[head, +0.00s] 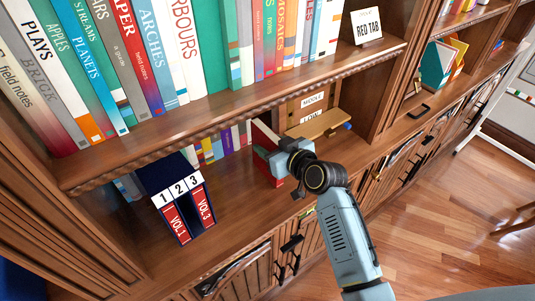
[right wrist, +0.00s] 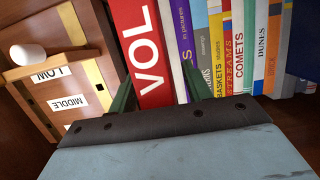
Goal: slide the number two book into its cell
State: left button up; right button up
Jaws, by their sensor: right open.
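The dark blue slipcase (head: 165,172) stands on the lower shelf, its cells labelled 1, 2 and 3. The red VOL.1 book (head: 176,223) and the red VOL.3 book (head: 204,206) fill the outer cells; the middle cell shows a dark gap. Another red book (head: 264,134) stands upright further right on this shelf, partly behind my right gripper (head: 286,165). In the right wrist view, this red book (right wrist: 143,50) reads "VOL"; its number is hidden. My right gripper (right wrist: 158,92) is open, with one green finger on each side of its spine. My left gripper is out of view.
Several thin books (right wrist: 238,50) stand right of the red book in the wrist view. A wooden box with LOW and MIDDLE labels (right wrist: 68,102) is on its left. The upper shelf edge (head: 235,112) overhangs. Bare shelf (head: 236,190) lies between slipcase and gripper.

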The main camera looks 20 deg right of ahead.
jog(key=shift+c, duration=0.4)
grip_shut()
